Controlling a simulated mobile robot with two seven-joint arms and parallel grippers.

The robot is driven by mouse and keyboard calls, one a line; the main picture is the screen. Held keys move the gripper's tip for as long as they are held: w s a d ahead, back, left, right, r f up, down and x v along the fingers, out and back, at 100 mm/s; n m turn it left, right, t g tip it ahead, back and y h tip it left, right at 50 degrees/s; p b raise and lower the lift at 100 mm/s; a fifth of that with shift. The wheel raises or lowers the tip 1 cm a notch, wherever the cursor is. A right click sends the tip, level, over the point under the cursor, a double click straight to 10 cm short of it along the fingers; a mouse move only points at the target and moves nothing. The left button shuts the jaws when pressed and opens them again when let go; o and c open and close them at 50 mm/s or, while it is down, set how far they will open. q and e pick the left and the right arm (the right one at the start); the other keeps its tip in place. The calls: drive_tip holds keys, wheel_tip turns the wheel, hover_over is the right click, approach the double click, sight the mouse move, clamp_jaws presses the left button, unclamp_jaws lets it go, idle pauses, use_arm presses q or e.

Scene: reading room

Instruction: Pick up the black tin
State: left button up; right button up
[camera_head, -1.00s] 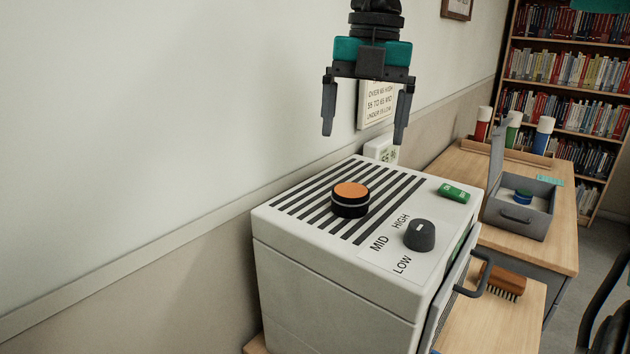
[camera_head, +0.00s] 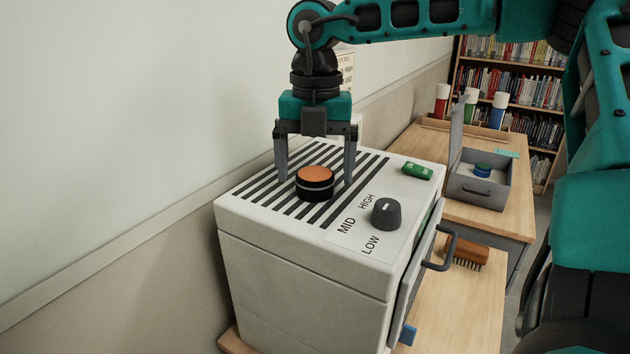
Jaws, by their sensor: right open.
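The black tin (camera_head: 315,190) is a short round tin with an orange top and a light band around its side. It sits on the striped top of a white cabinet-like appliance (camera_head: 300,250). My right gripper (camera_head: 315,176) points down over the tin with its fingers apart. One finger is at the tin's left and the other at its right, with the fingertips close to the height of its top. The gripper holds nothing. My left gripper does not show.
A dark knob (camera_head: 386,213) marked HIGH, MID and LOW and a green block (camera_head: 417,170) are on the appliance top. The appliance front has a handle (camera_head: 442,250). A brush (camera_head: 466,252) lies on the table. An open grey box (camera_head: 480,187) stands behind, right.

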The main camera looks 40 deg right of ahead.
drive_tip(key=shift+f, duration=0.9)
drive_tip(key=c, duration=1.3)
drive_tip(key=shift+o, duration=0.2)
drive_tip(key=shift+r, duration=0.1)
